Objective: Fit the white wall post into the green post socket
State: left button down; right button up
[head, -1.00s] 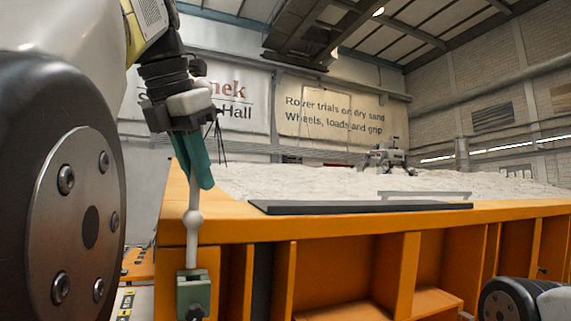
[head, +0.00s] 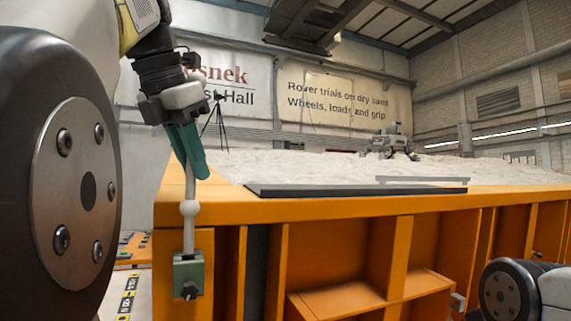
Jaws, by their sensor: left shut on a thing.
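The green post socket (head: 188,274) is a small block with a dark knob, fixed on the front left corner of the orange sandbed. The post's lower end meets the socket's top. I cannot tell how deep it sits there. The fingers hide the post's upper end. My right gripper is not in view.
The orange sandbed wall (head: 330,207) runs to the right, with open bays in its side. A dark flat strip (head: 350,190) lies along its rim. Pale sand (head: 290,167) fills the bed, and a small rover (head: 391,143) stands far back on it.

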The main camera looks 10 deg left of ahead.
aim_at(191, 199)
pick_arm(q)
jog(key=shift+w+a+f, duration=0.1)
jog(key=shift+w+f, duration=0.05)
jog(key=shift+f, duration=0.85)
jog(key=shift+w+a+f, duration=0.1)
jog(key=shift+f, duration=0.9)
jog(key=shift+w+a+f, duration=0.1)
jog(key=shift+w+f, duration=0.05)
jog(key=shift+f, duration=0.85)
jog(key=c, duration=1.3)
grip_release()
jog(key=shift+d, duration=0.1)
jog(key=shift+r, duration=0.1)
jog(key=shift+c, duration=0.8)
jog(key=shift+o, duration=0.6)
